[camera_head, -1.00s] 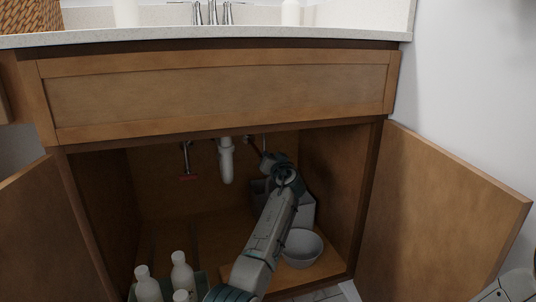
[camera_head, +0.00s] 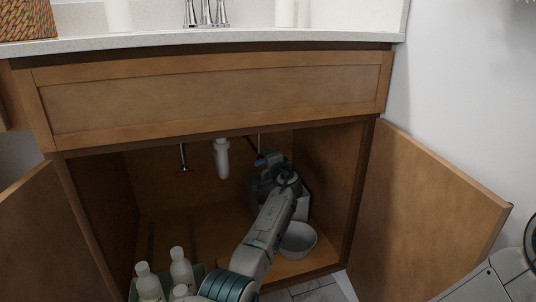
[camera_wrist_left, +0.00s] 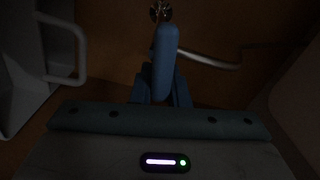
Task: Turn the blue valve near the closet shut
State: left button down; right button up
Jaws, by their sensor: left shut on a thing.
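The blue valve handle (camera_wrist_left: 166,48) shows in the left wrist view as a long rounded blue lever, pointing away from the camera toward a metal fitting. My left gripper (camera_wrist_left: 160,88) is shut on its near end, one finger at each side. In the head view my left gripper (camera_head: 270,160) is deep inside the open sink cabinet, right of the white drain pipe (camera_head: 222,158). The valve itself is hard to make out there. My right gripper is out of view; only part of my right arm shows at the lower right.
A red-handled valve (camera_head: 184,171) hangs left of the drain pipe. A grey bowl (camera_head: 298,241) stands under my left arm, with a grey container (camera_head: 301,205) behind it. White bottles (camera_head: 149,283) stand front left. Open cabinet doors (camera_head: 430,220) flank the opening.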

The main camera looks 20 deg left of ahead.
pick_arm(q)
jog(key=shift+f+m, duration=0.4)
jog(key=shift+m, duration=0.7)
jog(key=shift+p, duration=0.3)
jog(key=c, duration=1.4)
grip_release()
jog(key=shift+d, duration=0.1)
